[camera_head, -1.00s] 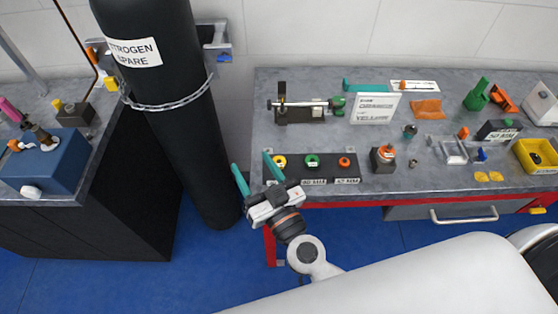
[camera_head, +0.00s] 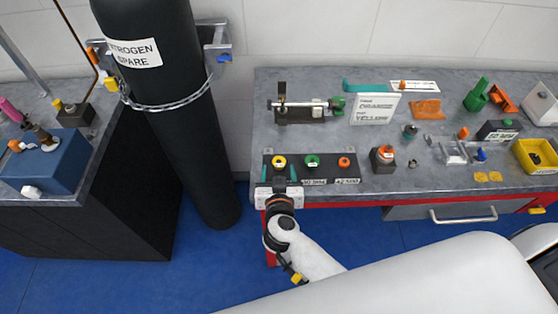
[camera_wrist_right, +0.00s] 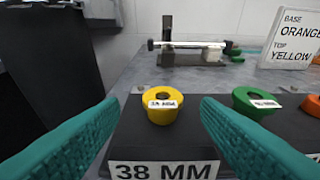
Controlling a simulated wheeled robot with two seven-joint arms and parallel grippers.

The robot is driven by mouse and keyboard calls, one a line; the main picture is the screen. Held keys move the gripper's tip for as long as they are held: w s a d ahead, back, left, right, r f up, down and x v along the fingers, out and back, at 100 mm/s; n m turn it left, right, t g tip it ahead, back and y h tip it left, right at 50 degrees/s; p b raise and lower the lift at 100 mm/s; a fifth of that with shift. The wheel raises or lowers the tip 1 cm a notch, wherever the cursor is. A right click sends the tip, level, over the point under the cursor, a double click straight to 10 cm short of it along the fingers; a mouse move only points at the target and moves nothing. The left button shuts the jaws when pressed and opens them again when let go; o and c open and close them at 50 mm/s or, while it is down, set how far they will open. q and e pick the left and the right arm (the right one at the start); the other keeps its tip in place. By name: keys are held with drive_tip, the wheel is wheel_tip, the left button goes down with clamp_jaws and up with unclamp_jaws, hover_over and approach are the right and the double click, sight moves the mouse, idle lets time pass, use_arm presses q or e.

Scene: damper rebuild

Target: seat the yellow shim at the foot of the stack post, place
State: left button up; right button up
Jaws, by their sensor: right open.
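The yellow shim (camera_head: 279,161) sits at the left end of a dark rack (camera_head: 329,167) on the workbench, above a 38 MM label. In the right wrist view the yellow shim (camera_wrist_right: 164,104) is a ring with a dark centre and a small white label. My right gripper (camera_head: 279,174) is open and empty at the rack's front left, its teal fingers spread to either side of the shim and apart from it. A grey block with an orange piece on top (camera_head: 383,154) stands right of the rack; I cannot tell whether it bears the stack post. My left gripper is not in view.
A green ring (camera_head: 312,161) and an orange ring (camera_head: 345,162) sit beside the yellow shim on the rack. A sign reading base orange, top yellow (camera_head: 375,109) stands behind. A black nitrogen cylinder (camera_head: 180,120) stands left of the bench. A yellow bin (camera_head: 535,156) is at far right.

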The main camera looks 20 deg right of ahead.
sight(279, 164)
drive_tip(key=x, duration=0.5)
drive_tip(key=shift+d+r, duration=0.1)
drive_tip(key=shift+s, duration=0.15)
drive_tip(key=shift+c, duration=1.2)
drive_tip(key=c, duration=0.8)
